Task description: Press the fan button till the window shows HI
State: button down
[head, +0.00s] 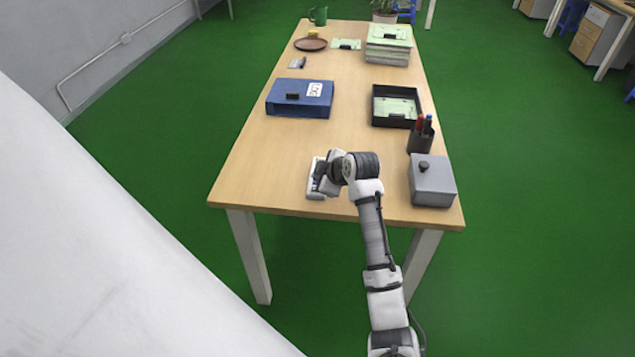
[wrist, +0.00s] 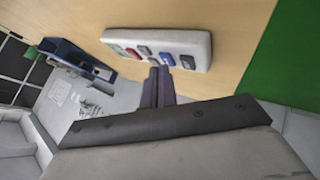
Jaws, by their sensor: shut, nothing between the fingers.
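A white control panel (wrist: 190,45) with a row of several small coloured buttons lies on the table in the wrist view. No label is readable, and I cannot make out a display window. My gripper (wrist: 160,66) is shut and empty, its tips right at the panel's near edge by the blue button. I cannot tell whether they touch it. In the head view the white panel (head: 316,178) is partly hidden by my arm.
The panel is near the wooden table's front edge (head: 270,208). A grey box with a dark knob (head: 432,187) and a pen cup (head: 420,138) stand to the right. A blue box (head: 300,103) and black tray (head: 381,121) lie farther back. Bare tabletop is left of the panel.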

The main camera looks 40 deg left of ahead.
jog(key=shift+f, duration=0.25)
jog(key=shift+r, duration=0.1)
dwell(0.3)
jog(key=shift+r+p, duration=0.4)
jog(key=shift+r, duration=0.3)
jog(key=shift+r+p, duration=1.65)
jog(key=shift+r, duration=0.85)
jog(key=shift+r, duration=0.1)
